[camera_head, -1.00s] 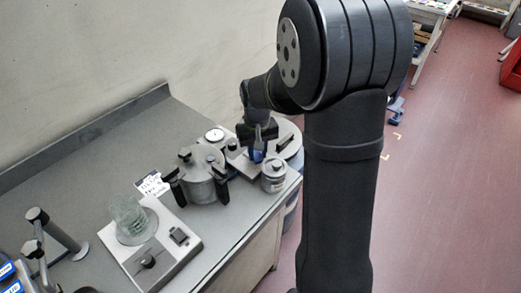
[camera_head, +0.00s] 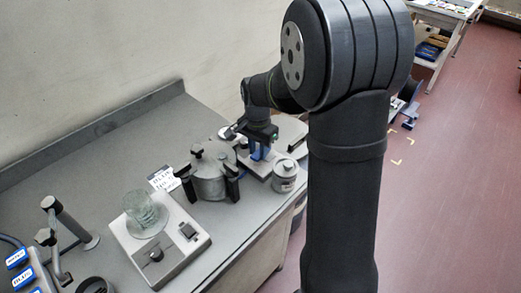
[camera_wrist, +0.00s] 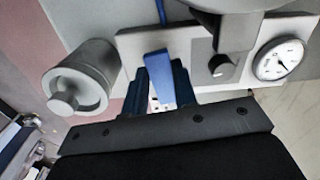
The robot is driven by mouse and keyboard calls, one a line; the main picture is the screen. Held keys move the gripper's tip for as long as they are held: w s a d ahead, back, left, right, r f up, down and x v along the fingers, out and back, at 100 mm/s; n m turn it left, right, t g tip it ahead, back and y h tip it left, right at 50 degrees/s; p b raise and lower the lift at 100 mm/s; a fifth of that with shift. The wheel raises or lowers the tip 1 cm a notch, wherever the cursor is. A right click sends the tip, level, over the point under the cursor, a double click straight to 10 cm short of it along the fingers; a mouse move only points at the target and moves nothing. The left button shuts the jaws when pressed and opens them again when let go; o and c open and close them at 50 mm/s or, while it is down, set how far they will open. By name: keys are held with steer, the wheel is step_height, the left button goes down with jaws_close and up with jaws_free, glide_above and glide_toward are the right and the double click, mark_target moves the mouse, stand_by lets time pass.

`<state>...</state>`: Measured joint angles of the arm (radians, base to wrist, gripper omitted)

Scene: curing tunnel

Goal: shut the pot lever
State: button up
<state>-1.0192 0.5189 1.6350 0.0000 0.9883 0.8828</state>
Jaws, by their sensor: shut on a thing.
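A blue lever (camera_wrist: 156,72) stands up from a light panel (camera_wrist: 195,48) in the wrist view. My gripper (camera_wrist: 163,90) is shut on it, with dark blue fingers on either side of its lower part. In the head view my gripper (camera_head: 259,153) points down at the same panel, and blue shows beneath its dark body. The grip itself is too small to make out there. A grey lidded pot (camera_head: 208,176) with black clamps stands just left of the panel. The lever's base is partly hidden by the fingers.
A small metal canister (camera_head: 285,178) stands right of the gripper, close to the bench edge. A dial gauge (camera_wrist: 279,59) and a dark knob (camera_wrist: 221,67) sit on the panel's other side. A glass beaker (camera_head: 145,216) stands on a flat device (camera_head: 176,251) at front left.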

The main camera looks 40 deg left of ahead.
mark_target(256, 153)
steer(key=shift+a+m, duration=0.3)
steer(key=shift+m, duration=0.5)
steer(key=shift+r, duration=0.1)
steer(key=o, duration=1)
step_height(256, 153, up, 17)
steer(key=shift+r, duration=0.15)
